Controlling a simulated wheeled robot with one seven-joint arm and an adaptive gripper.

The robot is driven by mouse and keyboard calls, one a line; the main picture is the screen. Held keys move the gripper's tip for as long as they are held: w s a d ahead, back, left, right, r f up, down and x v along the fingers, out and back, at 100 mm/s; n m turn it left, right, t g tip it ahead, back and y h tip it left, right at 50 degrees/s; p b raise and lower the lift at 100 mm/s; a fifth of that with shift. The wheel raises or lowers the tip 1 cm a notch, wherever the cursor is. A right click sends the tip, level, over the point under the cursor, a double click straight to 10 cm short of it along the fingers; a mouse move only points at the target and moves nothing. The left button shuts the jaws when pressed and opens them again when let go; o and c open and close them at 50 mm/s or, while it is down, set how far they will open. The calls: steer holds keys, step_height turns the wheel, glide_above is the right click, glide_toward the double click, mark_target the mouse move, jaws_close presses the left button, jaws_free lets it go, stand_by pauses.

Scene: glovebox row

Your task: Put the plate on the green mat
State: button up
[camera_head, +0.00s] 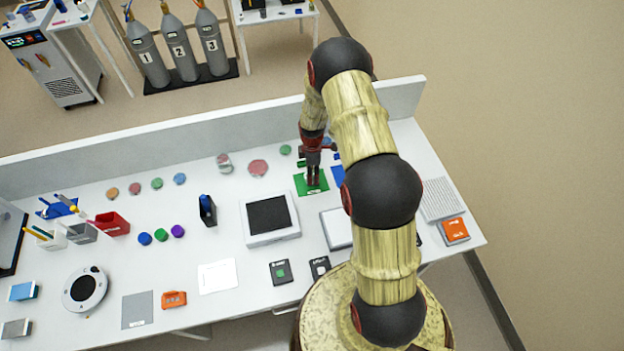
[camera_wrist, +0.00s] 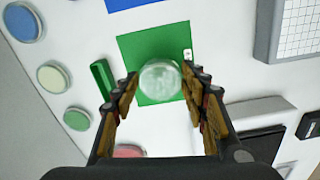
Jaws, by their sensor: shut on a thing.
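A clear round plate (camera_wrist: 160,82) with a whitish face sits between the two fingers of my gripper (camera_wrist: 161,76) in the wrist view. My gripper is shut on it at its left and right sides. The green mat (camera_wrist: 132,52) lies directly behind and under the plate in this view, and the plate overlaps its lower part. I cannot tell whether the plate touches the mat. In the head view my gripper (camera_head: 313,180) points down over the green mat (camera_head: 300,186), and the plate cannot be made out there.
A green block (camera_wrist: 104,80) lies close left of the left finger. Several coloured dishes stand nearby, including a yellow one (camera_wrist: 53,77) and a green one (camera_wrist: 77,118). A blue mat (camera_head: 338,175) lies right of the green mat. A white scale (camera_head: 270,217) stands left of my arm.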

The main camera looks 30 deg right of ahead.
steer(key=shift+f, duration=1.5)
steer(key=shift+f+b, duration=0.1)
steer(key=shift+b, duration=0.2)
steer(key=shift+f, duration=0.15)
steer(key=o, duration=1.2)
steer(key=shift+r, duration=0.2)
